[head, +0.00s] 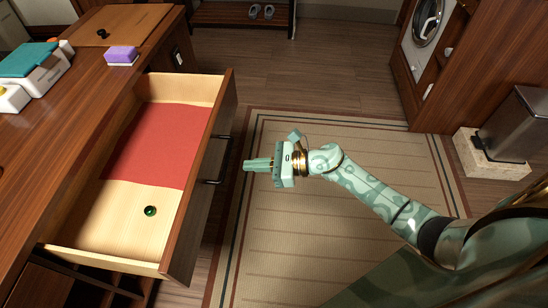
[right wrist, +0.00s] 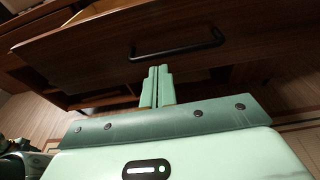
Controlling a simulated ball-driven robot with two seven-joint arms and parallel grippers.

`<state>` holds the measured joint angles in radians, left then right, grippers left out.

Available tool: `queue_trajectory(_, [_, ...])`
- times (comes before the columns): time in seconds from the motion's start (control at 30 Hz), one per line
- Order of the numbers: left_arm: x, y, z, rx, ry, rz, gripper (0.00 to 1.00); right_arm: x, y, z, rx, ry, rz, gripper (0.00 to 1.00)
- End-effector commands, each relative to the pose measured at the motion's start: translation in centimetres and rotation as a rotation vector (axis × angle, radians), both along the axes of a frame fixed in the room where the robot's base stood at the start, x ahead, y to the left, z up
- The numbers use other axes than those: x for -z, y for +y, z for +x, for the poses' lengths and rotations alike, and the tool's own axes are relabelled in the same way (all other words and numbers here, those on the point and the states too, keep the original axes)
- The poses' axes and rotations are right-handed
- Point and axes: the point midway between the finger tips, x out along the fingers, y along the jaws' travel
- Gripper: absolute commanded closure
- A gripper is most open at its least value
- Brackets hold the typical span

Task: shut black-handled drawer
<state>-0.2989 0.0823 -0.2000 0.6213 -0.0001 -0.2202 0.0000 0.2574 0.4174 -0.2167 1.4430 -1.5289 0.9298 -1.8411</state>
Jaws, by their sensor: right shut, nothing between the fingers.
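The drawer (head: 194,213) stands pulled out from the wooden counter in the head view, with a red liner (head: 160,143) and a small green round item (head: 150,211) inside. Its black handle (head: 218,165) is on the front face, and the handle also shows in the right wrist view (right wrist: 178,47). My right gripper (head: 246,164) is shut and empty, just right of the handle in the head view, with its fingers pointing at the drawer front. In the right wrist view its fingertips (right wrist: 158,70) appear just below the handle; whether they touch the front is unclear. My left gripper is out of view.
The counter top (head: 75,105) holds a purple sponge (head: 121,56), a wooden board and a teal-lidded box (head: 28,62). A striped rug (head: 300,220) covers the floor under my right arm. A metal bin (head: 515,130) and a washing machine (head: 427,20) stand at the right.

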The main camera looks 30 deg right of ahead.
Motion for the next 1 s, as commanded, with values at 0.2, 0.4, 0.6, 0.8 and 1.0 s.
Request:
queue_trajectory(0.2, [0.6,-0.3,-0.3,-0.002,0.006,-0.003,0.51,0.8,2.6,1.8,0.000,0.001,0.002,1.00])
queue_trajectory(0.4, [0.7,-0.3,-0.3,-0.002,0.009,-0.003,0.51,0.9,3.4,2.3,0.000,0.001,0.000,1.00])
queue_trajectory(0.6, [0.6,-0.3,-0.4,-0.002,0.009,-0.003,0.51,0.9,3.4,2.4,0.001,0.001,0.000,1.00])
queue_trajectory(0.8, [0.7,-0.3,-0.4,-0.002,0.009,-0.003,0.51,0.9,3.5,2.4,0.000,0.001,0.000,1.00])
queue_trajectory(1.0, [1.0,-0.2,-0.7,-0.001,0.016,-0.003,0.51,1.0,4.5,3.2,0.000,0.000,0.000,1.00])
